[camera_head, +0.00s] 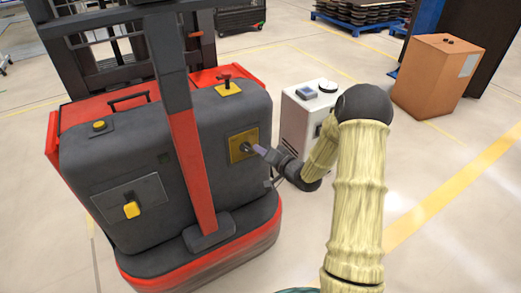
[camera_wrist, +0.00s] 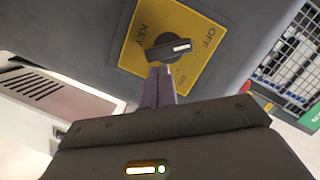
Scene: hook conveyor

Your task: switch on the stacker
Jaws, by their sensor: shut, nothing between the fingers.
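The stacker (camera_head: 115,165) is a dark grey and red machine on the left of the head view. A yellow switch plate (camera_head: 238,146) is on its right front face. In the wrist view the plate (camera_wrist: 145,55) carries a black rotary key switch (camera_wrist: 168,47) with a white mark, and the words KEY, OFF and one short word that looks like ON. The white mark points right, between OFF and the short word. My gripper (camera_wrist: 160,75) is shut and empty. Its fingertips are right at the knob's lower edge; I cannot tell whether they touch. My gripper also shows in the head view (camera_head: 259,149).
A white cabinet (camera_head: 298,124) stands close to the right of the stacker, beside my wrist. A brown box (camera_head: 437,77) stands further right. The floor at right is mostly clear.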

